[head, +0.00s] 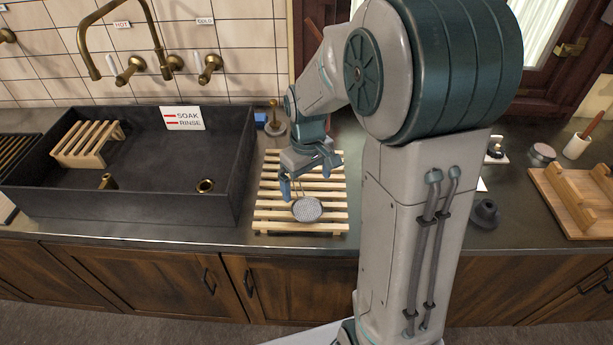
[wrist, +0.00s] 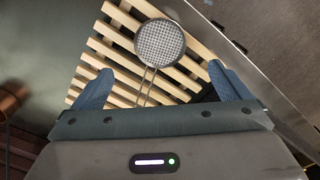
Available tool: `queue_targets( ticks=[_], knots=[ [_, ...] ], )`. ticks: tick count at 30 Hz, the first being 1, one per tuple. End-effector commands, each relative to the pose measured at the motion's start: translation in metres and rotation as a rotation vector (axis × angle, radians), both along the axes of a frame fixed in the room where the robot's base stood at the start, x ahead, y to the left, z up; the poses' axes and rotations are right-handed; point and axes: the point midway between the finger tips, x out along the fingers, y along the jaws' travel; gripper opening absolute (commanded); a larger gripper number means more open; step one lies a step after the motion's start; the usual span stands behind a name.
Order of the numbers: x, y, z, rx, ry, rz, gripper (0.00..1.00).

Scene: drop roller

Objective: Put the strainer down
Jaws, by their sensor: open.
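The strainer (head: 307,209) has a round mesh bowl and a thin wire handle. It lies on the slatted wooden rack (head: 272,216) on the counter right of the sink. In the wrist view the strainer (wrist: 160,43) rests on the slats, its handle pointing back toward my gripper. My gripper (head: 305,188) is just above the rack at the handle end. In the wrist view my gripper (wrist: 158,82) is open, its blue fingers wide apart on either side of the handle, not touching it. The handle's near end is hidden behind the gripper body.
A dark sink (head: 150,185) with a brass faucet (head: 118,15) and a small wooden rack (head: 87,142) inside stands at the left. A wooden stand (head: 580,195), a dark cup (head: 485,213) and a white cup (head: 577,146) are at the right. A brass-handled item (head: 275,122) stands behind the rack.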

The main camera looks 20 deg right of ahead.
Motion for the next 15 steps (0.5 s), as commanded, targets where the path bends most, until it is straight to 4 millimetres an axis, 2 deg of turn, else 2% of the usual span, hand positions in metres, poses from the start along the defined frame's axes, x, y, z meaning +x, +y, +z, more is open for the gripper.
queue_targets(
  ticks=[5,8,11,15],
  knots=[
    [-0.002,0.0,0.015,-0.001,-0.005,-0.004,0.96],
    [-0.011,0.0,0.027,-0.003,-0.026,-0.026,0.96],
    [-0.029,0.001,0.045,-0.006,-0.064,-0.069,0.96],
    [-0.064,0.001,0.071,-0.002,-0.134,-0.155,0.96]
  ],
)
